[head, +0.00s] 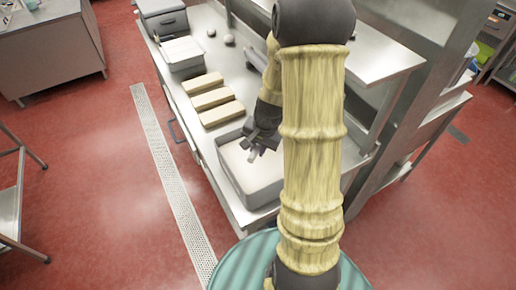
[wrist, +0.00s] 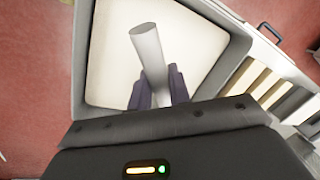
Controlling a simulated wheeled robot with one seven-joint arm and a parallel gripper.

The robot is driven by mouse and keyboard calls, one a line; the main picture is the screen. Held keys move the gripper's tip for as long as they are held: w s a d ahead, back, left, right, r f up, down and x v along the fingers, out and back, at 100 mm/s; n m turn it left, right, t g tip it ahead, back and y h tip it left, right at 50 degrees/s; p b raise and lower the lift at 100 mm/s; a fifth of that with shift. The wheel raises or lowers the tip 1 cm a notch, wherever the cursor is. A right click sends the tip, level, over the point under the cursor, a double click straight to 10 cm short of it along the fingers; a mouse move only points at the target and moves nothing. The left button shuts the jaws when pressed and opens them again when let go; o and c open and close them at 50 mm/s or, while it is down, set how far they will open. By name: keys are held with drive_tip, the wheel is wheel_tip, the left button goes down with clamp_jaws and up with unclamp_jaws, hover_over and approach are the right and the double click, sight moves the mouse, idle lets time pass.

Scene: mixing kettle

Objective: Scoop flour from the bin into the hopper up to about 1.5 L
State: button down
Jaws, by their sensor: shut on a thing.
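The flour bin (head: 262,198) is a grey rectangular tub filled with pale flour, on the near end of the steel table. It also shows in the wrist view (wrist: 232,58), its flour filling much of the picture. My gripper (head: 258,147) is over the bin, fingers pointing down toward the flour. In the wrist view my gripper (wrist: 158,92) is shut on a pale grey rod, seemingly the scoop's handle (wrist: 148,48). The scoop's bowl cannot be made out. I cannot tell whether the scoop touches the flour. I cannot identify the hopper.
Several tan blocks (head: 212,98) lie in a row behind the bin. A container with white contents (head: 182,52) and a grey box (head: 163,17) stand farther back. A raised steel shelf (head: 385,62) is on the right. My arm hides part of the table.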

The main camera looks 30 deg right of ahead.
drive_tip(key=shift+w+p+v, duration=0.15)
drive_tip(key=shift+p+v, duration=0.3)
drive_tip(key=shift+v, duration=0.3)
drive_tip(key=shift+w+p+v, duration=0.1)
drive_tip(key=shift+p+v, duration=0.3)
drive_tip(key=shift+v, duration=0.3)
drive_tip(key=shift+a, duration=0.1)
drive_tip(key=shift+w+r, duration=0.1)
